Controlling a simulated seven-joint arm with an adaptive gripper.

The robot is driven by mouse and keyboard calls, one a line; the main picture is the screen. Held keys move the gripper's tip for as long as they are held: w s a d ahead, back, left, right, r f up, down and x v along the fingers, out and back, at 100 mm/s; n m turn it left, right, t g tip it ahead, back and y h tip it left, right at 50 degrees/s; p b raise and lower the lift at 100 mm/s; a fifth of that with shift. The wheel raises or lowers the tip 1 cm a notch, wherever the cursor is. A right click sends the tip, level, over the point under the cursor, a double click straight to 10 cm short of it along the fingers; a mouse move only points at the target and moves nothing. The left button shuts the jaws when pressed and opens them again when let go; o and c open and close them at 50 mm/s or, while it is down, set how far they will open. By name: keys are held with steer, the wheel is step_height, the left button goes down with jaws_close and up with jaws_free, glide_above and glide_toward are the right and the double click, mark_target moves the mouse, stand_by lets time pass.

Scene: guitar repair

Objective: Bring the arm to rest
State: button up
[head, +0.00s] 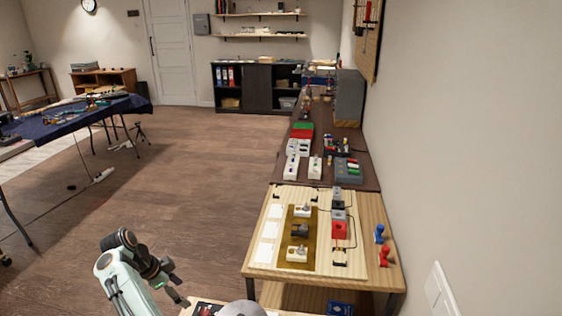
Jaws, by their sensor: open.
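My arm (119,274) rises from the bottom left of the head view, pale green and dark. My gripper (176,289) is at its end, left of the wooden workbench (257,262) and apart from it. The gripper is open, with nothing seen between its fingers. It is small in this view and hangs over or near a low surface at the bottom edge.
A dark bench (322,177) continues behind. A table with a blue cloth (75,120) stands left. Open floor (190,190) lies between.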

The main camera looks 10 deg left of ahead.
steer(key=w+d+r+m+y, duration=0.15)
steer(key=w+d+r, duration=0.25)
steer(key=d+r, duration=0.4)
steer(key=w+d+r+m, duration=0.35)
steer(key=d+r, duration=0.35)
steer(key=r, duration=0.3)
steer(key=s+d+r, duration=0.3)
steer(key=d, duration=0.4)
steer(key=s+d+r+y, duration=0.1)
steer(key=s+d+r, duration=0.25)
steer(key=d, duration=0.35)
steer(key=s+d+r, duration=0.2)
steer(key=d+r, duration=0.1)
steer(key=d, duration=0.4)
steer(key=s+d+f+n, duration=0.2)
steer(key=s+d+n, duration=0.15)
steer(key=s, duration=0.65)
steer(key=s+a+f+n+g, duration=0.1)
steer(key=s+f+n, duration=0.5)
steer(key=s+f, duration=0.2)
steer(key=s+a+f+n+g+y, duration=0.1)
steer(key=s+f+n+g, duration=0.1)
steer(key=s+f+n, duration=0.5)
steer(key=shift+s+a+f+g, duration=0.3)
steer(key=shift+s+f, duration=0.25)
steer(key=shift+f, duration=0.35)
